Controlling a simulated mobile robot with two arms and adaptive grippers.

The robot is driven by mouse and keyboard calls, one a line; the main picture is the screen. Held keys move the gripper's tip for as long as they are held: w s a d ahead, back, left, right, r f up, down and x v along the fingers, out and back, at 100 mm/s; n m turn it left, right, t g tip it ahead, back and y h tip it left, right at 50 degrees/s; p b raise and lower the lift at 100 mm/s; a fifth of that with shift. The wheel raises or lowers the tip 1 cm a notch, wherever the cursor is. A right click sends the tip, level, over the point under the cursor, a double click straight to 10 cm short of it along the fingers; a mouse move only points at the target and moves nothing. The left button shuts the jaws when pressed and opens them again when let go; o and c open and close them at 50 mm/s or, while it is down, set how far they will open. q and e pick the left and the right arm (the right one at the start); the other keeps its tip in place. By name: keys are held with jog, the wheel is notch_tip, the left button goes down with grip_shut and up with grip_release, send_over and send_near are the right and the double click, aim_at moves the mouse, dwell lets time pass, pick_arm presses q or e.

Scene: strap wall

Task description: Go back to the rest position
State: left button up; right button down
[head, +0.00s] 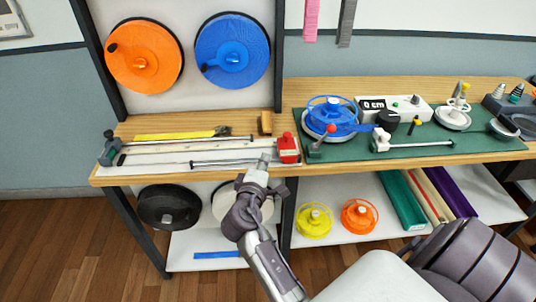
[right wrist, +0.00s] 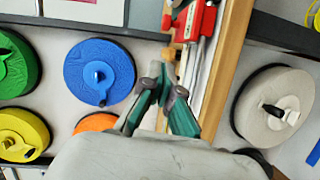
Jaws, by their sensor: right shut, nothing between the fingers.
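My right gripper (head: 262,160) is shut and empty. In the head view it is in front of the wooden bench (head: 130,180), close to the front edge and just left of a red block-like device (head: 288,149). It covers a small part of the bench edge and of the white reel below. In the right wrist view the fingers of the right gripper (right wrist: 166,72) come together near the red device (right wrist: 195,22). I cannot tell whether the fingertips touch anything. My left gripper is not in view.
An orange reel (head: 143,56) and a blue reel (head: 232,54) hang on the wall panel. A green mat (head: 480,143) with a blue spool device (head: 330,118) lies on the right bench half. The lower shelf (head: 345,190) holds yellow and orange spools. Wooden floor shows at left.

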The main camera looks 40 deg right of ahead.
jog(key=s+a+f+n+g+y, duration=0.1)
jog(key=s+a+f+y, duration=0.2)
jog(key=f, duration=0.7)
jog(key=s+a+f+n+y, duration=0.1)
jog(key=a+f+y, duration=0.25)
jog(key=f, duration=0.75)
jog(key=s+a+f+g+y, duration=0.15)
jog(key=a+f, duration=0.35)
jog(key=f, duration=0.5)
jog(key=s+a+f+m+g+y, duration=0.2)
jog(key=s+f+g+y, duration=0.2)
jog(key=s+f, duration=1.5)
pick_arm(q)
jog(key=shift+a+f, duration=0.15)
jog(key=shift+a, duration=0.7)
pick_arm(e)
jog(key=s+d+f+m+g, duration=0.1)
jog(key=s+f+m, duration=0.1)
jog(key=s, duration=0.8)
jog(key=s+d+f+m+g, duration=0.2)
jog(key=s+f, duration=0.1)
jog(key=s, duration=0.7)
jog(key=shift+y, duration=0.3)
